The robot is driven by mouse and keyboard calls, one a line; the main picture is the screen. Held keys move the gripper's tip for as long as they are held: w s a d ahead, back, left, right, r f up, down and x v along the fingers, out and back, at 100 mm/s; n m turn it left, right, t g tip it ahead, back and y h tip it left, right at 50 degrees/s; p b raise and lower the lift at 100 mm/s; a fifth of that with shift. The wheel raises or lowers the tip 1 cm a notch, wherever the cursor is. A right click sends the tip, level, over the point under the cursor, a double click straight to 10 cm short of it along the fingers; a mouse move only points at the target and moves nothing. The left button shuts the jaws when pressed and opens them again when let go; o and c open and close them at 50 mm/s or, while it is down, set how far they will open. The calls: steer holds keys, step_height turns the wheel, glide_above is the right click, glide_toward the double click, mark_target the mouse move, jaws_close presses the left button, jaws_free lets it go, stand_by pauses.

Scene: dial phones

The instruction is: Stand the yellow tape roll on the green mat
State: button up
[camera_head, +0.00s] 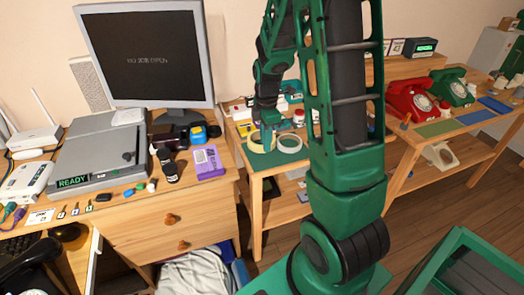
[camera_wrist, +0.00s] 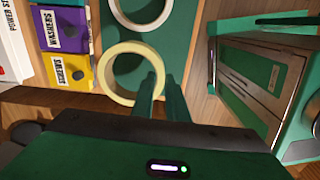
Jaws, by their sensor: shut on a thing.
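The yellow tape roll (camera_wrist: 103,72) is a pale yellow ring in the wrist view, its open face toward the camera. My gripper (camera_wrist: 155,84) is shut on its rim at the right side. In the head view my gripper (camera_head: 267,138) is low over the small table, with the roll (camera_head: 255,148) at its left, partly hidden. The green mat (camera_head: 262,163) lies below; it also shows in the wrist view (camera_wrist: 184,28). I cannot tell whether the roll touches the mat.
A white tape roll (camera_wrist: 141,27) lies close by on the mat; it also shows in the head view (camera_head: 289,149). A purple washers box (camera_wrist: 67,32) and a yellow screws box (camera_wrist: 70,72) stand beside the mat. A red phone (camera_head: 408,100) sits farther right.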

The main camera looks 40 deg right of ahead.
steer(key=shift+f, duration=1.75)
steer(key=o, duration=0.8)
